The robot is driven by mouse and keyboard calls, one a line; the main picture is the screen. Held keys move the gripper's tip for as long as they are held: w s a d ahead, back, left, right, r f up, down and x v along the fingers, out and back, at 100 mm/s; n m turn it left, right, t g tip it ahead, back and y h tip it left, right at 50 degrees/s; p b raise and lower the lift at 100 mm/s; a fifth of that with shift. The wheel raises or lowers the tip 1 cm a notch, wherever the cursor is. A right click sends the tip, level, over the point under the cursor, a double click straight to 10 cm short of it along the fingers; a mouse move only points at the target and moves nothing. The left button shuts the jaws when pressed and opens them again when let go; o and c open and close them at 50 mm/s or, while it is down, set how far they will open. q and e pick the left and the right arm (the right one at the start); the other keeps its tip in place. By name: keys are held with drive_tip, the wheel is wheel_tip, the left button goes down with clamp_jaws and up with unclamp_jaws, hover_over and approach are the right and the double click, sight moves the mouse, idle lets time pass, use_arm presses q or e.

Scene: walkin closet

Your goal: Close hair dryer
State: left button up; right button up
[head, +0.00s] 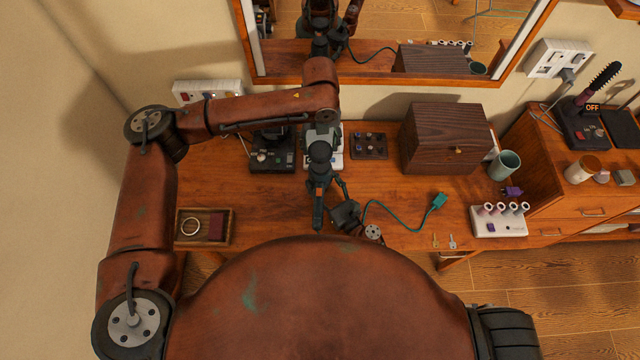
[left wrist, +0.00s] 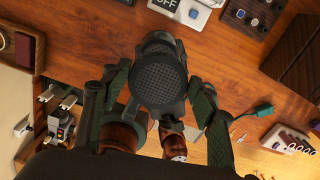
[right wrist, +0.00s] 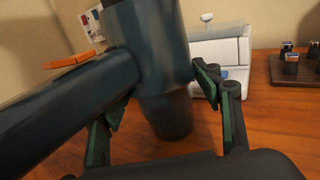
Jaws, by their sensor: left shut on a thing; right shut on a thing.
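The hair dryer is dark teal-grey, with a round grille at one end. In the left wrist view the hair dryer (left wrist: 158,78) shows its grille between the pads of my left gripper (left wrist: 162,90), which is shut on it. In the right wrist view the dryer's thick barrel (right wrist: 150,45) and its handle (right wrist: 60,95), reaching out to the left, lie between the pads of my right gripper (right wrist: 165,98), shut on it. In the head view my left gripper (head: 322,184) and right gripper (head: 345,214) meet above the table's front, largely hiding the dryer.
A teal cord with a plug (head: 438,200) lies to the right on the wooden table (head: 395,230). A white device (head: 332,150), dark device (head: 272,155) and wooden box (head: 445,138) stand behind. A ring tray (head: 203,240) is at the left, a white roller holder (head: 497,228) at the right.

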use_arm(q)
drive_tip(key=shift+w+f, duration=0.1)
drive_tip(key=shift+f, duration=2.4)
drive_tip(key=shift+f, duration=0.15)
drive_tip(key=shift+f, duration=0.75)
drive_tip(key=shift+f, duration=0.5)
